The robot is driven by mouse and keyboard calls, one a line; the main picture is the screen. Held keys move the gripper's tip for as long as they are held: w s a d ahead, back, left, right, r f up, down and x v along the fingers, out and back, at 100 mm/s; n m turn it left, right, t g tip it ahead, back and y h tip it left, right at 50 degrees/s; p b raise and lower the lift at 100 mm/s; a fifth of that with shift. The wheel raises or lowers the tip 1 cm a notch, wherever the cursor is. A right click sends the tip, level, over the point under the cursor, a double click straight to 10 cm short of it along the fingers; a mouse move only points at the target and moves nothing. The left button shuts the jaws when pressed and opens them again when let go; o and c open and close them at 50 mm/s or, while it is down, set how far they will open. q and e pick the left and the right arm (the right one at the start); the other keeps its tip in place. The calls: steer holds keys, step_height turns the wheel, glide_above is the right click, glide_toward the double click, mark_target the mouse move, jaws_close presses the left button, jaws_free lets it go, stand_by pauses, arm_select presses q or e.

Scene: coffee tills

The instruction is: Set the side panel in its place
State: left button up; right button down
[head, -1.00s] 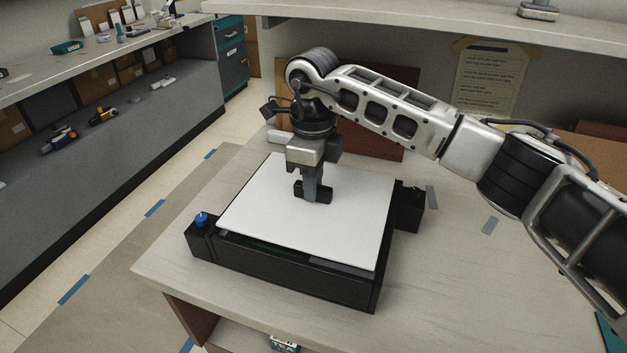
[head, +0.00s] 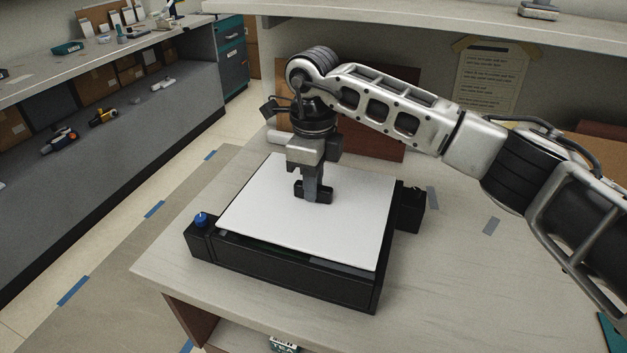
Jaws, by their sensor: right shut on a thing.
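The side panel (head: 270,220) is a flat white sheet. It lies over the top of a low black case (head: 300,281) on the table, and a dark gap shows under its front edge. I cannot tell whether it is fully seated. My right gripper (head: 314,196) points down at the middle of the panel and is shut on a small black handle there. The fingers hide part of the handle. My left gripper is not in view.
A small black block with a blue knob (head: 201,219) stands at the case's left, and another black block (head: 411,208) at its right. A brown board (head: 375,145) stands behind the case.

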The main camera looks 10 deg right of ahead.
steer(key=shift+f, duration=0.1)
stand_by(0.3)
steer(key=shift+f+b, duration=0.85)
steer(key=shift+f, duration=0.2)
steer(key=c, duration=0.9)
jaws_free()
steer(key=shift+r, duration=0.15)
step_height(320, 180, up, 6)
steer(key=p, duration=0.4)
steer(key=shift+r, duration=0.25)
steer(key=shift+r+p, duration=0.45)
steer(key=shift+r, duration=0.25)
steer(key=shift+s+f, duration=0.1)
